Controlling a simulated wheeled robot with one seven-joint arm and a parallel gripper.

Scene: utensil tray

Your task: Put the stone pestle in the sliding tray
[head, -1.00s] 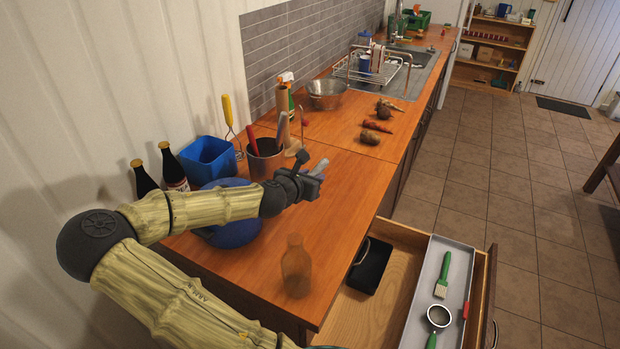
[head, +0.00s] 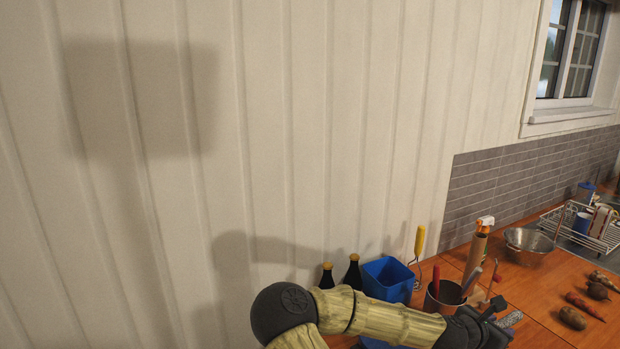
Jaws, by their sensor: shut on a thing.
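My gripper (head: 494,322) is at the lower right of the head view, above the wooden counter. It is shut on a grey, speckled object, the stone pestle (head: 511,319), whose end sticks out to the right of the jaws. The rest of the pestle is hidden by the gripper. The sliding tray and the drawer are out of view now.
A metal utensil pot (head: 440,301), a blue bin (head: 389,278) and dark bottles (head: 352,275) stand behind my arm, by the wall. A metal colander (head: 527,247) and several root vegetables (head: 572,318) are to the right. A dish rack (head: 583,226) stands farther back.

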